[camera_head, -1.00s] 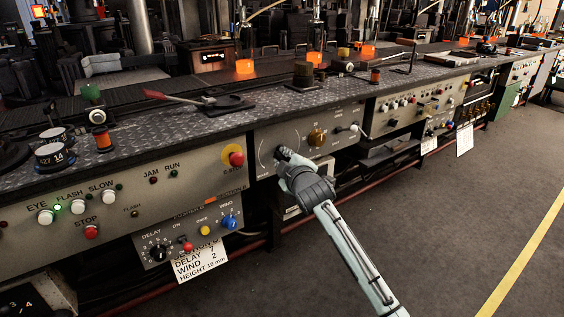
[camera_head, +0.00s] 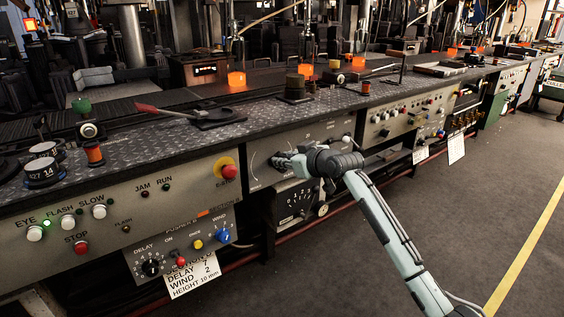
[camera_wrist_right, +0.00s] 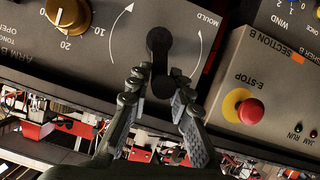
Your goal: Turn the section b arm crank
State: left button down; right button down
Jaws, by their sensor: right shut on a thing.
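The black arm crank (camera_wrist_right: 160,62) sits on a grey panel in the right wrist view, between two curved white arrows and near the word MOULD. It has one round end at the top and the other toward my fingers. My right gripper (camera_wrist_right: 160,90) is shut on the lower end, with a finger on each side. In the head view my right gripper (camera_head: 280,161) reaches the crank's panel (camera_head: 262,152) from the right and mostly hides the crank. My left gripper is not in view.
A red E-stop button (camera_wrist_right: 251,110) on a yellow disc is beside the crank panel; it also shows in the head view (camera_head: 228,171). The patterned metal bench top (camera_head: 150,155) lies above, with a red-handled lever (camera_head: 165,110). Open floor is at right.

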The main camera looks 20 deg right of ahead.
jog(key=shift+f+m, duration=0.25)
jog(key=shift+m, duration=0.05)
jog(key=shift+y, duration=0.3)
jog(key=c, duration=1.4)
grip_release()
jog(key=shift+r, duration=0.1)
jog(key=shift+d, duration=0.1)
jog(key=shift+r, duration=0.1)
jog(key=v, duration=1.2)
jog(key=shift+r, duration=0.1)
jog(key=shift+w, duration=0.1)
